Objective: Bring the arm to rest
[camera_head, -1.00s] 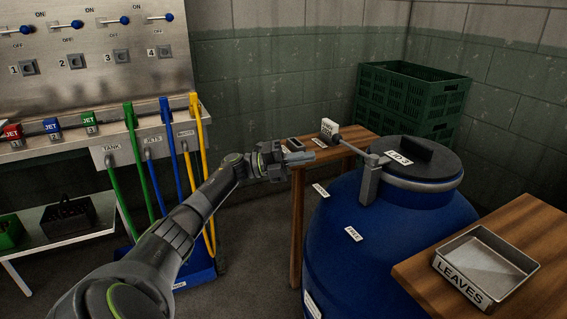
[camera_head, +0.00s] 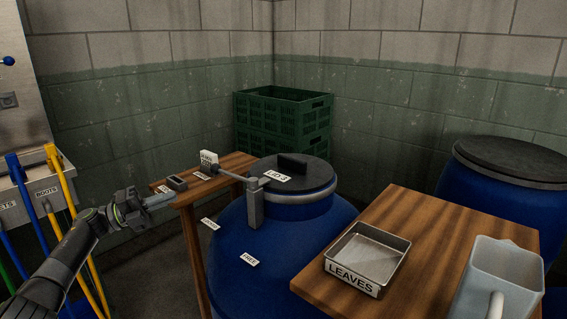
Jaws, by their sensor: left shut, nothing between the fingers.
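My left arm (camera_head: 62,262) comes in from the lower left. My left gripper (camera_head: 158,200) is shut and empty. It shows in front of the near left edge of the small wooden table (camera_head: 226,166), just left of the blue barrel (camera_head: 285,240). I cannot tell whether it touches the table. My right gripper is not in view.
The barrel has a dark lid, a grey lever (camera_head: 255,200) and white labels. A metal LEAVES tray (camera_head: 343,268) and a pale jug (camera_head: 497,285) stand on the right wooden table (camera_head: 420,225). Green crates (camera_head: 283,120) are stacked behind. Coloured handles (camera_head: 62,180) hang at left.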

